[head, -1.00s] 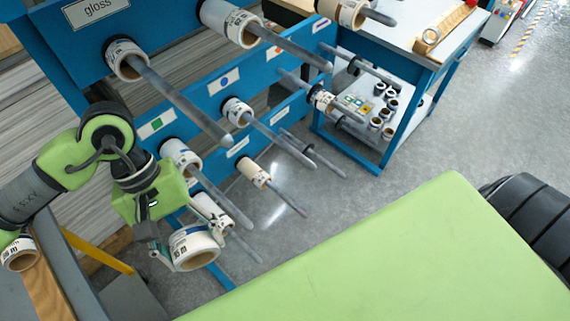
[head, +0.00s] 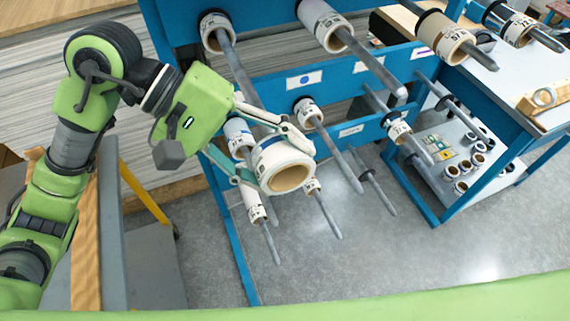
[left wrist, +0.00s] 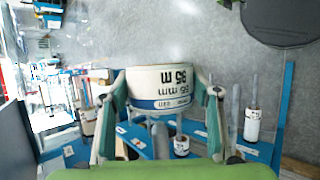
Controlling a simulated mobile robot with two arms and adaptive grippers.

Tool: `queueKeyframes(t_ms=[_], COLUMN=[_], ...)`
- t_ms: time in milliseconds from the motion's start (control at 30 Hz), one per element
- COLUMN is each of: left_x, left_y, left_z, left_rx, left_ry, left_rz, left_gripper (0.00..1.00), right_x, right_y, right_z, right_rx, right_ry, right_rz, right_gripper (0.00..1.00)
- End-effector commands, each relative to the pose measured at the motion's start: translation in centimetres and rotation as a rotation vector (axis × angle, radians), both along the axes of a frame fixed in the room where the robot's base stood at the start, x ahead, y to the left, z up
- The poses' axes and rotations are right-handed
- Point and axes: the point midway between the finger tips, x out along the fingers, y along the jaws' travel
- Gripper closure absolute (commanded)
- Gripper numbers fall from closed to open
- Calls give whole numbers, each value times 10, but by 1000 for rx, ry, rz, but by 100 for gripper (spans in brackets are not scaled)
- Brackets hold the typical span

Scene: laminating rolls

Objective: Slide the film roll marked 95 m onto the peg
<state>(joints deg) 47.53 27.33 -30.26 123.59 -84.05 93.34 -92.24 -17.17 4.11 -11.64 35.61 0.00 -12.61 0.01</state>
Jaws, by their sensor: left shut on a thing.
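My left gripper (head: 288,160) is shut on a wide white film roll (head: 272,153) with a brown core and a blue band. In the left wrist view the roll (left wrist: 160,78) reads 95 m, upside down, between the two fingers. It is held in the air in front of a blue rack (head: 290,83) with several grey pegs. An upper-left peg (head: 240,72) carries a white roll (head: 213,30) at its base, with a long bare length. Another peg (head: 340,150) lies just right of the held roll. The held roll hides part of the lower pegs. My right gripper is not in view.
Other rolls sit on pegs, such as a large white one (head: 322,22) and a brown-cored one (head: 443,37). A table (head: 500,85) with a lower shelf of small rolls stands at right. A grey cart (head: 150,265) is at lower left.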

Motion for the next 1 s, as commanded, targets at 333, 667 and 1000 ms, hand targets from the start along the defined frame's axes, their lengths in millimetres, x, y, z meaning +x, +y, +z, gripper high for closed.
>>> queueKeyframes(t_ms=[333, 667, 1000], left_x=[37, 72, 95], left_y=[12, 23, 31], left_z=[4, -4, -1], left_rx=[-1, 0, 0], left_ry=[3, -2, -1], left_rz=[2, -1, -2], left_gripper=[68, 68, 68], right_x=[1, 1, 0], right_y=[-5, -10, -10], right_z=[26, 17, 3], right_rx=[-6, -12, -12], right_ry=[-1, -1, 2], right_rz=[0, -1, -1], right_gripper=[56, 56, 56])
